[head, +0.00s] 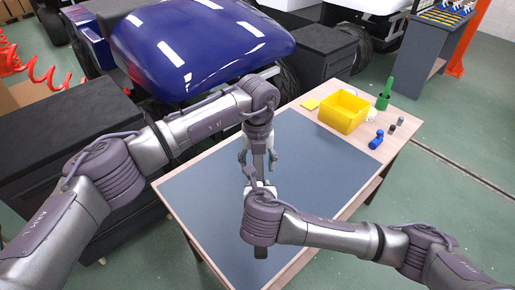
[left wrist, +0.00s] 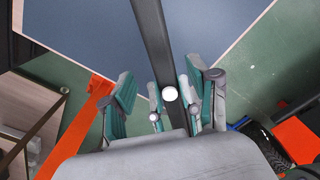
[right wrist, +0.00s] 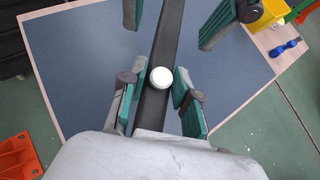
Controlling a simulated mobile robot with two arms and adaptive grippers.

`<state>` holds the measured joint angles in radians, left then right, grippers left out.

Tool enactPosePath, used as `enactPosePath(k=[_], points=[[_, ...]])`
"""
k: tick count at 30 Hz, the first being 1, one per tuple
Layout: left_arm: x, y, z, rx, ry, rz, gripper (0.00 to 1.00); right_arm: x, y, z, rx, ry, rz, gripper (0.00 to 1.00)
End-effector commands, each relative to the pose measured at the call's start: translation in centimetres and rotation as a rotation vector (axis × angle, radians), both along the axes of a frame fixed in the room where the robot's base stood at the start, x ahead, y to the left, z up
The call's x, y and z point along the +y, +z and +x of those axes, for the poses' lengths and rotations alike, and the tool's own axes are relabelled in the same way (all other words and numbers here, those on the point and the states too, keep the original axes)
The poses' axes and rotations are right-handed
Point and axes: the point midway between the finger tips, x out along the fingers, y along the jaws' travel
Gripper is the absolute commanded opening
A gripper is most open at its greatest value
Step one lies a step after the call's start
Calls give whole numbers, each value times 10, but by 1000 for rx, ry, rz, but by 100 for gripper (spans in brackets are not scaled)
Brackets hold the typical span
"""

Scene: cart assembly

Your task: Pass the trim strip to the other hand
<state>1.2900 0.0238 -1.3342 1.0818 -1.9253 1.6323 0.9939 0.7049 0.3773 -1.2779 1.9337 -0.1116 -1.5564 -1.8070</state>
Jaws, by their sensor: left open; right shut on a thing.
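The trim strip (head: 259,166) is a long, narrow dark bar held above the grey mat. Its near end shows below my right wrist. My right gripper (head: 259,187) is shut on the strip; in the right wrist view the strip (right wrist: 170,32) runs between its fingers (right wrist: 156,100). My left gripper (head: 258,158) is open, its fingers on either side of the strip's far part. The left wrist view shows the strip (left wrist: 151,28) between the open left fingers (left wrist: 158,88), with a gap at the left finger. My right wrist hides the strip's middle in the head view.
The table (head: 176,205) has a grey mat, clear under the grippers. A vehicle with a blue hood (head: 200,45) is close behind the table.

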Motion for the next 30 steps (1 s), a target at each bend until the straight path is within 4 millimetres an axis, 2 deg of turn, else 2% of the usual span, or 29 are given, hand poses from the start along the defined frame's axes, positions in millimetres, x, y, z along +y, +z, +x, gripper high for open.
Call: enactPosePath(k=[1, 6, 18, 20, 27, 30], points=[[0, -9, -1, 3, 0, 0, 60, 0, 1, 0, -1, 0, 0, 0], [0, -27, -1, 2, 0, -1, 60, 0, 1, 0, -1, 0, 0, 0], [0, -34, 0, 0, -1, -1, 60, 0, 1, 0, -1, 0, 0, 0], [0, -34, 0, 0, -1, -1, 52, 0, 1, 0, -1, 0, 0, 0], [0, -34, 0, 0, 0, -1, 12, 0, 1, 0, -1, -1, 1, 0], [0, -34, 0, 0, 0, 0, 0, -1, 1, 0, -1, -1, 0, 0]])
